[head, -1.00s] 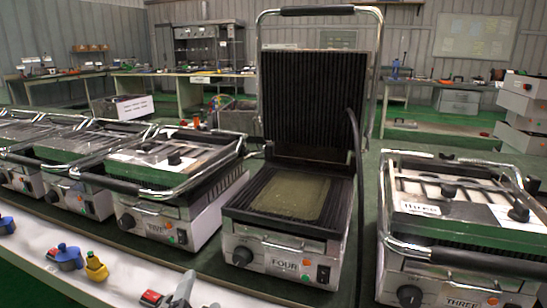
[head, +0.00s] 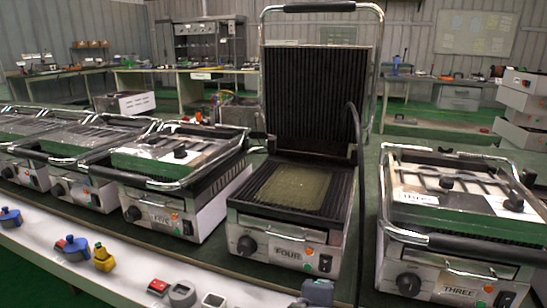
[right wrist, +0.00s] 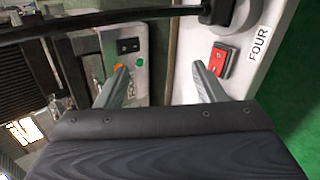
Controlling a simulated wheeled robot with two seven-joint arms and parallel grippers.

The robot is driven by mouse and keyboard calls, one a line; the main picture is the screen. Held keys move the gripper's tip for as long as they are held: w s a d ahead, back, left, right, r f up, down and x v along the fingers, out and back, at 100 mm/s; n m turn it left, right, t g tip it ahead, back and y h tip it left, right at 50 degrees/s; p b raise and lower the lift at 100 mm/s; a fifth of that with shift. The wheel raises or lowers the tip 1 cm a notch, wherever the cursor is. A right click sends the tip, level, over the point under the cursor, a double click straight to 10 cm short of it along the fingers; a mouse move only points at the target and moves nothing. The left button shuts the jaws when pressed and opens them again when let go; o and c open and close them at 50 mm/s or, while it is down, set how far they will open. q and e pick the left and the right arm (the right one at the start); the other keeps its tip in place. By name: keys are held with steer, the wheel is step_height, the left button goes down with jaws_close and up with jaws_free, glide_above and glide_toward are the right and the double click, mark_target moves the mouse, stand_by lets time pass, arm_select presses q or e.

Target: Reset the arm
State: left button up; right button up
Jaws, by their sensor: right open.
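In the head view, the grill labelled FOUR (head: 285,255) stands in the middle with its ribbed lid (head: 308,95) upright. A flat greenish slab (head: 292,190) lies on its lower plate. My right gripper (right wrist: 158,68) shows in the right wrist view, open and with nothing between its fingers. Its right finger is close to a red switch (right wrist: 220,62) on a white strip labelled FOUR (right wrist: 258,45); I cannot tell if they touch. A dark plug (right wrist: 217,10) with a black cable sits beside the switch.
Grill THREE (head: 455,270) stands at right, and several more closed grills line up at left, including one beside FOUR (head: 165,215). The white power strip (head: 120,285) along the front carries coloured plugs, such as a yellow one (head: 103,258). Workbenches stand behind.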

steer(key=s+d+f+m+g+y, duration=0.1)
steer(key=s+d+f+m+g, duration=0.35)
steer(key=d, duration=0.55)
steer(key=s+d+f+m+y, duration=0.15)
steer(key=s+m+y, duration=0.45)
steer(key=s+m, duration=0.6)
step_height(320, 180, down, 8)
steer(key=b, duration=0.8)
step_height(320, 180, up, 39)
steer(key=p, duration=3.8)
steer(key=shift+w+d+f+y, duration=0.15)
steer(key=shift+w+f+y, duration=0.05)
steer(key=shift+w+y, duration=0.1)
steer(key=shift+m, duration=0.25)
